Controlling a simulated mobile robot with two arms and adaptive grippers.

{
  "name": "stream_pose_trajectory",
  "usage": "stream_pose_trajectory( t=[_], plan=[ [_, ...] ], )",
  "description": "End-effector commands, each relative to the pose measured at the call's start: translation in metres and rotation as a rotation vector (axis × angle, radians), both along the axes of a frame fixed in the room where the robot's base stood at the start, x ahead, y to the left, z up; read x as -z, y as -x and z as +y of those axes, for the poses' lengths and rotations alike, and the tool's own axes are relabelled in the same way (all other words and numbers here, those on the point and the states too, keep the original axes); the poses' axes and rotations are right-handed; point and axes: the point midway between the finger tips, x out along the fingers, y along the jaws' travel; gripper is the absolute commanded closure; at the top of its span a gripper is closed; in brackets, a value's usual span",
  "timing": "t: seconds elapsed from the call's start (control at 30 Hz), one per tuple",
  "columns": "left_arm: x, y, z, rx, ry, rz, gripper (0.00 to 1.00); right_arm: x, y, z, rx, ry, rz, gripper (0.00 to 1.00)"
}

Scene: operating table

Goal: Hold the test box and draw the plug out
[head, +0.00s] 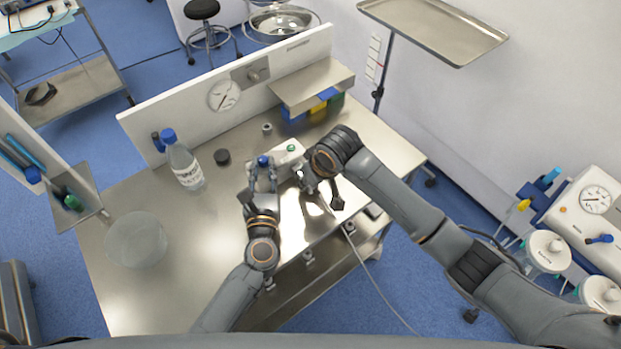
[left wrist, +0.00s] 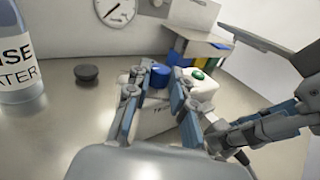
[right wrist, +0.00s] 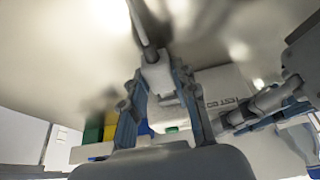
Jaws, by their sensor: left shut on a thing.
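The test box (head: 289,150) is a white block on the steel table, with a blue knob (left wrist: 157,76) and a green button (left wrist: 198,74) on top. Its printed label (right wrist: 222,104) shows partly in the right wrist view. My left gripper (head: 262,172) is shut on the test box from the near left side. My right gripper (right wrist: 158,72) is at the box's right end. Its fingertips lie either side of the pale plug (right wrist: 157,78), whose cable runs away upward in that view. I cannot tell whether they press on it. The plug's join with the box is hidden.
A rinse water bottle (head: 184,165), a dark round puck (head: 222,157) and a clear bowl (head: 136,240) stand to the left. A raised steel shelf (head: 312,84) with coloured blocks stands behind.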

Motion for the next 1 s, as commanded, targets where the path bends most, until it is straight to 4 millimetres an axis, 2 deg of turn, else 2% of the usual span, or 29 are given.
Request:
stream_pose_trajectory(
  t=[0.03, 0.1, 0.13, 0.17, 0.27, 0.3, 1.0],
  plan=[
    [0.0006, 0.0002, 0.0001, 0.0, -0.002, 0.001, 1.0, 0.0, -0.0001, -0.0002, 0.0, 0.0, 0.0, 0.88],
    [0.0006, 0.0002, 0.0002, 0.0, -0.002, 0.001, 1.0, 0.0, -0.0001, -0.0002, 0.0, 0.0, 0.0, 1.0],
    [0.0006, 0.0002, 0.0002, 0.0, -0.002, 0.001, 1.0, 0.0001, 0.0, -0.0003, 0.0, 0.0, 0.0, 1.0],
    [0.0006, 0.0002, 0.0002, 0.0, -0.002, 0.001, 1.0, 0.0001, 0.0, -0.0003, 0.0, 0.0, 0.0, 0.77],
    [0.0006, 0.0002, 0.0002, 0.0, -0.002, 0.001, 1.0, 0.0, 0.0, -0.0004, 0.0, 0.0, 0.0, 0.97],
    [0.0006, 0.0002, 0.0002, 0.0, -0.002, 0.001, 1.0, 0.0, 0.0, -0.0004, 0.0, 0.0, 0.0, 1.0],
    [0.0008, 0.0001, 0.0004, -0.001, -0.002, 0.001, 1.0, -0.0036, 0.0015, -0.0014, 0.002, 0.037, 0.047, 1.0]
  ],
)
